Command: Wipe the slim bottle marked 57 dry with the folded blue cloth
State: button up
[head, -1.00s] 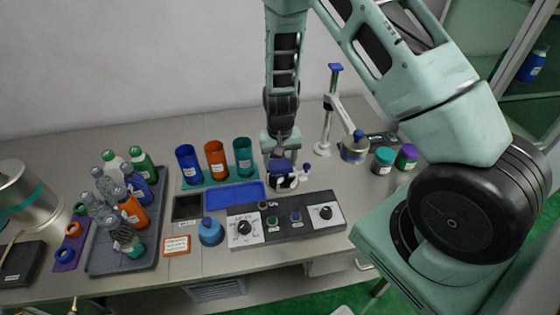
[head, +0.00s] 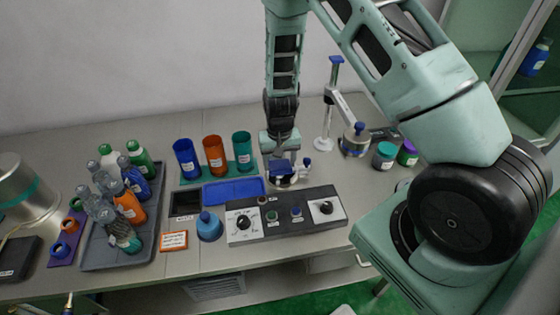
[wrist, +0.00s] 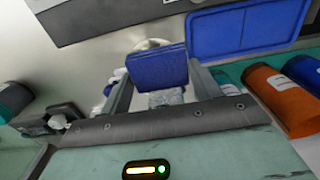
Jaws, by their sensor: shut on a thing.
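My gripper (head: 282,163) is shut on the folded blue cloth (wrist: 157,66), which stands out between the two fingers in the wrist view. Several clear bottles with grey caps (head: 104,212) stand or lean in the grey tray at left. Their markings are too small to read, so I cannot tell which bottle is marked 57.
The grey tray (head: 92,262) also holds orange, blue and green-capped bottles. Blue, orange and teal cups (head: 215,155) stand behind an empty blue tray (head: 228,191). The control panel (head: 287,225) lies in front of my gripper. A white stand (head: 325,142) rises to its right.

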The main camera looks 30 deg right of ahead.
jog(key=shift+s+f+b, duration=0.2)
jog(key=shift+f, duration=0.3)
jog(key=shift+s+f+b, duration=0.15)
jog(key=shift+f+b, duration=0.05)
jog(key=shift+f, duration=0.25)
jog(key=shift+w+d+r+p, duration=0.1)
jog(key=shift+w+r+p, duration=0.1)
jog(key=shift+r+p, duration=0.45)
jog(key=shift+w+d+r+p, duration=0.1)
jog(key=shift+w+r+p, duration=0.1)
jog(key=shift+r+p, duration=0.35)
jog(key=shift+a+r+p, duration=0.1)
jog(key=shift+r+p, duration=0.65)
jog(key=shift+r, duration=0.45)
jog(key=s+a+r+p, duration=0.2)
jog(key=s+r, duration=0.2)
jog(key=shift+s+p, duration=0.3)
jog(key=shift+p, duration=0.1)
